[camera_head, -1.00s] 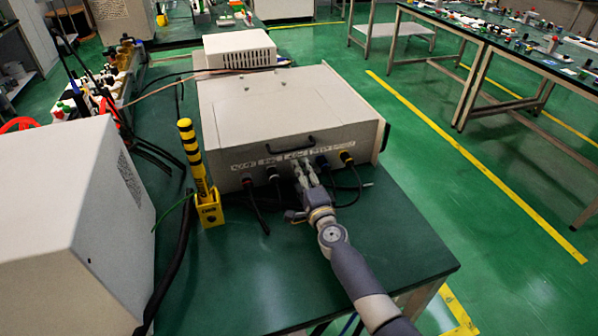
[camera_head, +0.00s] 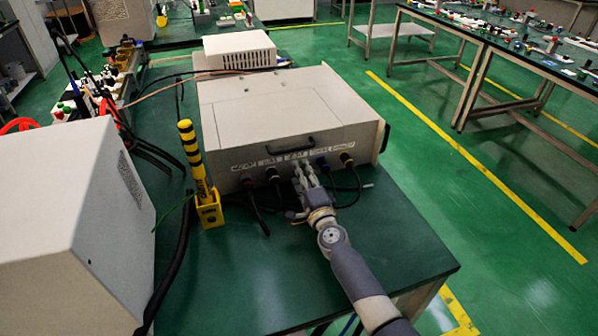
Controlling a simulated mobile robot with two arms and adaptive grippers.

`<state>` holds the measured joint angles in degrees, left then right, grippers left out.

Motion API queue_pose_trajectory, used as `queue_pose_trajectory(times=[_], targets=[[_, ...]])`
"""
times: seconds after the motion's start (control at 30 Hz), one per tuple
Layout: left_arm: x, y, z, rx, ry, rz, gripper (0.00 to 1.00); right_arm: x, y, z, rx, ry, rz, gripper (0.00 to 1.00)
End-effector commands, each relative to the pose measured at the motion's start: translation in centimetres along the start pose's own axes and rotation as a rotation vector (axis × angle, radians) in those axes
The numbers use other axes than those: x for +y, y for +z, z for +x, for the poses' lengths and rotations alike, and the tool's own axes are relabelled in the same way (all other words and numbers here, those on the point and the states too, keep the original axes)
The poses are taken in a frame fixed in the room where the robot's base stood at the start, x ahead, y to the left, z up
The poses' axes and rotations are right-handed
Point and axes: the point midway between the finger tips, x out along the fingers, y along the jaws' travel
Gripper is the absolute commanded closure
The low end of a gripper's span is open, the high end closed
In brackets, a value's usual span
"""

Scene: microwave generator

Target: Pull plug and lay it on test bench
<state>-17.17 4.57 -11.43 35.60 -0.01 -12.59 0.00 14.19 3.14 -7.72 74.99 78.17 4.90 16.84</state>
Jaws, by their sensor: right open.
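The generator (camera_head: 285,110) is a pale box with a black handle and a row of labelled sockets on its front. The green test bench (camera_head: 250,270) is under the generator. My left gripper is out of view.
A yellow-and-black post (camera_head: 193,155) in a yellow holder stands left of the generator. A large pale box (camera_head: 70,220) fills the near left. Black cables run between them. The bench front is clear.

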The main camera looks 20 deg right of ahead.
Motion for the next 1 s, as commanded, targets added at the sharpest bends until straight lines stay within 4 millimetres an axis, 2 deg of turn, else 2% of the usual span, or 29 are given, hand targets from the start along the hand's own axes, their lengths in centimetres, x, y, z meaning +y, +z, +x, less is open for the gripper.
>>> queue_pose_trajectory(times=[0.1,0.3,0.63,1.0], targets=[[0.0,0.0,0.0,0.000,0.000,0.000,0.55,0.0,0.0,0.0,0.000,0.001,0.000,0.56],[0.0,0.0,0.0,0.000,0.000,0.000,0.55,0.0,0.0,0.0,0.000,0.001,-0.001,1.00],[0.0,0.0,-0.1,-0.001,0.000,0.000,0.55,0.0,0.0,-0.2,0.000,0.000,-0.001,1.00],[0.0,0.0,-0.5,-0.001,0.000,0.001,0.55,0.0,0.0,-1.6,0.000,0.001,-0.003,1.00]])
